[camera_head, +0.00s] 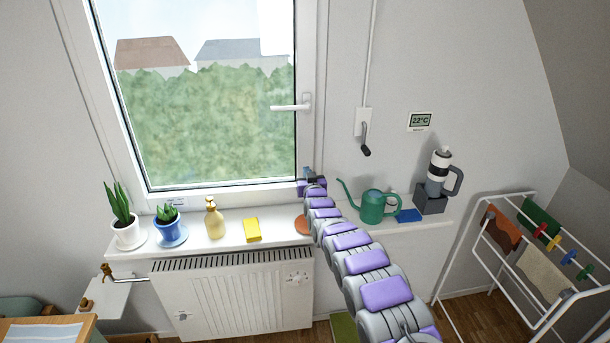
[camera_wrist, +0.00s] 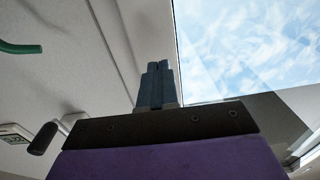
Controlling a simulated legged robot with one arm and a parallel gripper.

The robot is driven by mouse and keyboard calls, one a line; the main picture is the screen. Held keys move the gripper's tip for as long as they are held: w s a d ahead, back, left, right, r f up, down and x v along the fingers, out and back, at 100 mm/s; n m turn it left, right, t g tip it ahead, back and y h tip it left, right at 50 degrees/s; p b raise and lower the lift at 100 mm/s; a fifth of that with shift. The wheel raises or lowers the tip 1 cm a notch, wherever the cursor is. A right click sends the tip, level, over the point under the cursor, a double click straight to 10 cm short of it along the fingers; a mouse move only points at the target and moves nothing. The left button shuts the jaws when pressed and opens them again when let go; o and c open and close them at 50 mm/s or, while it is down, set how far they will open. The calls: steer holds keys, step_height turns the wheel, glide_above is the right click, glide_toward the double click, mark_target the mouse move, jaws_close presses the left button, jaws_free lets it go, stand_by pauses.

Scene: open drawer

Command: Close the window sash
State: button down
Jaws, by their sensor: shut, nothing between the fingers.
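The window sash (camera_head: 308,60) is a tall white frame around a glass pane, set in the wall in the head view. Its white handle (camera_head: 290,107) points sideways, to the left, on the right stile. I cannot tell how wide any gap is between sash and frame. My gripper (camera_head: 309,174) is at the sash's lower right corner, below the handle; whether it touches cannot be told. In the wrist view its two dark fingers (camera_wrist: 155,70) are together and empty, with glass and sky to their right. My purple and grey arm hides part of the sill.
The sill (camera_head: 190,243) holds a white plant pot (camera_head: 129,235), a blue pot (camera_head: 168,228), a yellow soap bottle (camera_head: 214,220), a yellow sponge (camera_head: 252,229) and a green watering can (camera_head: 373,207). A crank (camera_head: 365,150) hangs right of the window. A drying rack (camera_head: 470,245) stands at right.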

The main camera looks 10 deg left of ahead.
steer(key=shift+a+f+p+v, duration=0.45)
steer(key=shift+p+v, duration=0.15)
steer(key=shift+v, duration=4.65)
steer(key=s+d+r+m+g+h, duration=0.1)
steer(key=s+d+r+g+h, duration=0.1)
steer(key=d, duration=0.5)
steer(key=s+d+r+g+h, duration=0.2)
steer(key=s+d, duration=0.1)
steer(key=d, duration=0.3)
steer(key=s+d+r+m+g+h, duration=0.2)
steer(key=s+d+r+g+h, duration=0.15)
steer(key=s+d, duration=0.6)
steer(key=s+d+g+y+b, duration=0.1)
steer(key=s+g, duration=1)
steer(key=s, duration=4)
steer(key=shift+d+m+g+y, duration=0.3)
steer(key=shift+d+g+y, duration=0.05)
steer(key=shift+d+y, duration=0.1)
